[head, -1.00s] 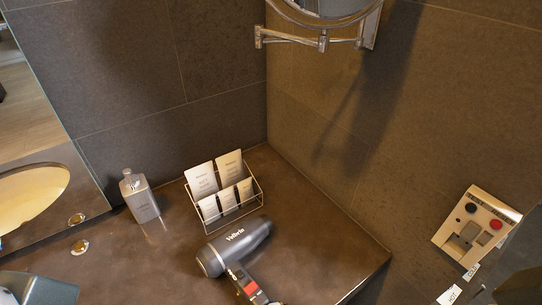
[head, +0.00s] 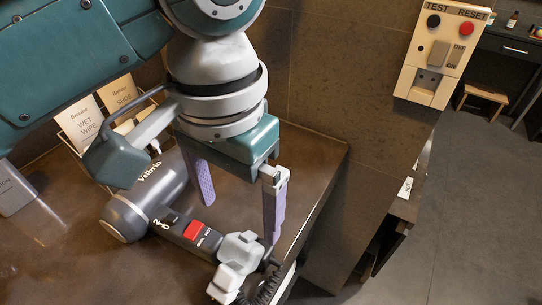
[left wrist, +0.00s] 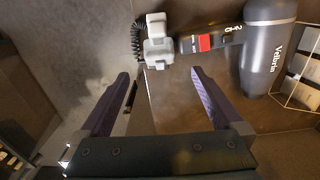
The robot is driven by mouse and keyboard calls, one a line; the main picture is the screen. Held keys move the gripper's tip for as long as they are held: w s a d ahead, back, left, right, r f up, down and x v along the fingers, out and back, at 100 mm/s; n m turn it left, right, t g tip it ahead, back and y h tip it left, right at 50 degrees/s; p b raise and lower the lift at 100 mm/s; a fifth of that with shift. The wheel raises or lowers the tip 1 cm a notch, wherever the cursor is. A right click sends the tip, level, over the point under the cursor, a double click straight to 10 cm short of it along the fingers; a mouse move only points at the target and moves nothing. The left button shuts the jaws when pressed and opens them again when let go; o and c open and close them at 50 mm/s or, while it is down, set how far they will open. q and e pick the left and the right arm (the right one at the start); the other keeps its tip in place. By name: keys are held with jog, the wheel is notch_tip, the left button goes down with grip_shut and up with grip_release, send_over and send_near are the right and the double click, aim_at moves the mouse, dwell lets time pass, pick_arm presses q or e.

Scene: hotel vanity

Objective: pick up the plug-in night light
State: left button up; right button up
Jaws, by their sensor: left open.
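A pale grey, blocky thing (head: 235,262), which looks like the plug-in night light, lies on the brown counter at the handle end of the hair dryer. It also shows in the left wrist view (left wrist: 156,45), at the top middle. My left gripper (head: 240,222) is open, with its purple-lined fingers pointing down above the counter. In the left wrist view the light lies beyond the open fingertips (left wrist: 160,74), roughly in line with the gap. Nothing is between the fingers. My right gripper is in neither view.
A grey hair dryer (head: 150,193) lies right beside the light, with a black coiled cord (head: 268,287). A wire rack of cards (head: 85,122) stands behind it. The counter's edge (head: 318,215) is close on the right. A socket panel (head: 436,50) is on the wall.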

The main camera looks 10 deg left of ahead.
aim_at(241, 241)
pick_arm(q)
notch_tip(241, 241, down, 8)
jog(key=shift+s+b, duration=0.1)
jog(key=shift+b, duration=0.35)
grip_shut()
dwell(0.7)
